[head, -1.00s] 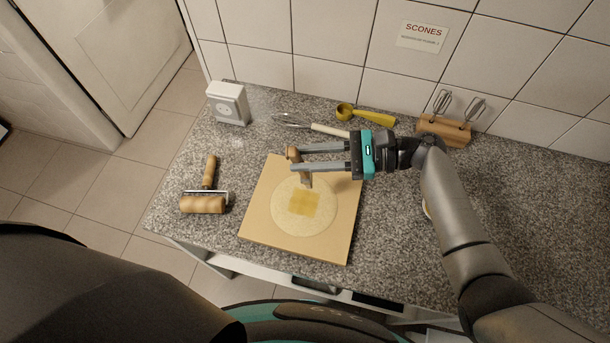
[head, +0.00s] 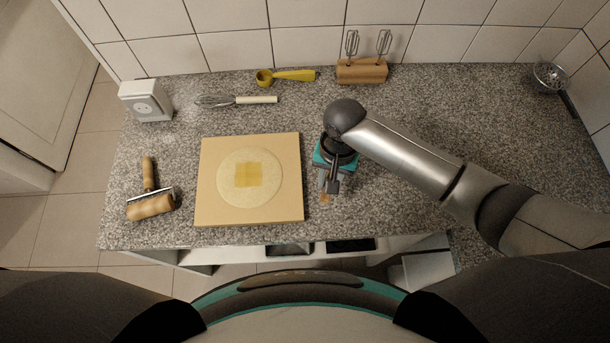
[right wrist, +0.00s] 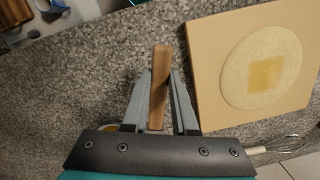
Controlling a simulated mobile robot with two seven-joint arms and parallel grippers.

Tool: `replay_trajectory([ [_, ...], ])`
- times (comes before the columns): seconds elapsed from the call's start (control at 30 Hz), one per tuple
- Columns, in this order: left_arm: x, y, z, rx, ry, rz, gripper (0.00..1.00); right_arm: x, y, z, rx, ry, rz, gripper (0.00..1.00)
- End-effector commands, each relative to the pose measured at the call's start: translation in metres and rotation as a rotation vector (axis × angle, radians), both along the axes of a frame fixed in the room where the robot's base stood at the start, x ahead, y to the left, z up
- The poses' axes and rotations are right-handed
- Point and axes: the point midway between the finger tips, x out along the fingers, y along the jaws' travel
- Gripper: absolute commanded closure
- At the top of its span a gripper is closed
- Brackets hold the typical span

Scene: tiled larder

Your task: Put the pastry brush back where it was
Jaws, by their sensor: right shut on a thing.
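My right gripper (head: 329,190) is shut on the pastry brush, over the counter just right of the pastry board (head: 291,210). In the right wrist view the brush's wooden handle (right wrist: 160,80) stands between the two fingers (right wrist: 160,100). The brush's bristles are hidden there. In the head view only a small tan bit of the brush (head: 326,198) shows below the gripper. A round pale dough sheet (head: 232,200) with a yellow glazed square (head: 248,174) lies on the board. A yellowish rim (right wrist: 108,128) shows partly behind the gripper in the wrist view. My left gripper is out of view.
A roller (head: 150,206) lies left of the board. A sieve (head: 550,77) is far right. Counter between is clear.

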Motion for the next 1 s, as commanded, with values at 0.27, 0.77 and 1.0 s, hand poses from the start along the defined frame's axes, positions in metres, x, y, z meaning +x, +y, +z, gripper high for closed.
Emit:
replay_trajectory([
  [0.27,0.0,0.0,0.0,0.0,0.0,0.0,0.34,0.005,-0.019,-0.005,-0.045,-0.096,0.089,1.0],
  [0.77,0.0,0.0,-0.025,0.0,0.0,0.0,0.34,0.005,-0.019,-0.053,-0.045,-0.095,0.088,1.0],
  [1.0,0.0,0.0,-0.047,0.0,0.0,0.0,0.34,0.005,-0.019,-0.07,-0.044,-0.096,0.087,1.0],
])
